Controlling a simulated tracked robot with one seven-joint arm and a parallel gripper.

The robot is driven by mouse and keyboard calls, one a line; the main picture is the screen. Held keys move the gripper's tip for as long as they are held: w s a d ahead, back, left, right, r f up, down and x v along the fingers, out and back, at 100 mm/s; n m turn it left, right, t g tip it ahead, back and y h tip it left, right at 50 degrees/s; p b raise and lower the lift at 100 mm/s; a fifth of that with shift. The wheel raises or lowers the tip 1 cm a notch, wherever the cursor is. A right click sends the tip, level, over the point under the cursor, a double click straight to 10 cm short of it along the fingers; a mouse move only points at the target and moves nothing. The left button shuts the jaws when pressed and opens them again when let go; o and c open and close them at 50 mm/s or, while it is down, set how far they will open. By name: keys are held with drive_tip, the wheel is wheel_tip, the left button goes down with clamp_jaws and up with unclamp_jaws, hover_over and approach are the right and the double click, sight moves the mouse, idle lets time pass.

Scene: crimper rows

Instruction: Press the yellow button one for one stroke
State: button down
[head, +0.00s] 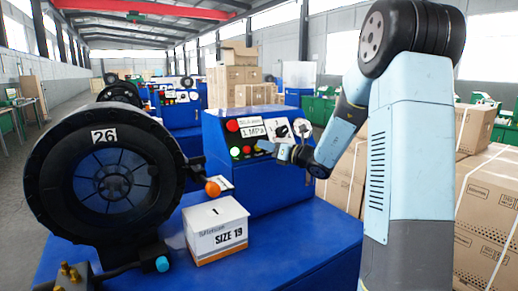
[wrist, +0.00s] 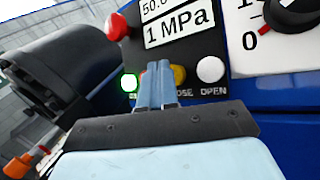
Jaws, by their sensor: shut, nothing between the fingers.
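The yellow button (wrist: 180,75) sits on the panel in the wrist view, above a label partly hidden that ends in "OSE". My gripper (wrist: 157,66) is shut and empty, its fingertips overlapping the left part of the yellow button. Whether the tips touch the button or panel cannot be told. In the head view my gripper (head: 262,146) reaches in from the right to the panel face, and I cannot make out the yellow button there. The control panel (head: 262,115) tops a blue cabinet.
On the panel are a white OPEN button (wrist: 210,69), a lit green button (wrist: 128,82), a red knob (wrist: 117,27) and a black dial (wrist: 292,14). A black crimper head (head: 60,185) stands left. A SIZE 19 box (head: 216,230) sits on the blue table.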

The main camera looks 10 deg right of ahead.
drive_tip(key=shift+w+a+f, duration=0.1)
drive_tip(key=shift+w+f, duration=0.15)
drive_tip(key=shift+w, duration=0.1)
idle(0.6)
drive_tip(key=shift+s+r, duration=0.1)
drive_tip(key=shift+s+d+r, duration=0.2)
drive_tip(key=shift+s+r, duration=0.2)
drive_tip(key=shift+s, duration=0.2)
idle(0.4)
drive_tip(key=shift+s+d+r, duration=0.2)
drive_tip(key=shift+s+r, duration=0.25)
drive_tip(key=shift+s, duration=0.2)
drive_tip(key=shift+s+d+r, duration=0.25)
drive_tip(key=shift+s+r, duration=0.25)
drive_tip(key=shift+s, duration=0.2)
drive_tip(key=shift+s+d+r, duration=0.2)
drive_tip(key=shift+s+r, duration=0.25)
drive_tip(key=shift+s, duration=0.2)
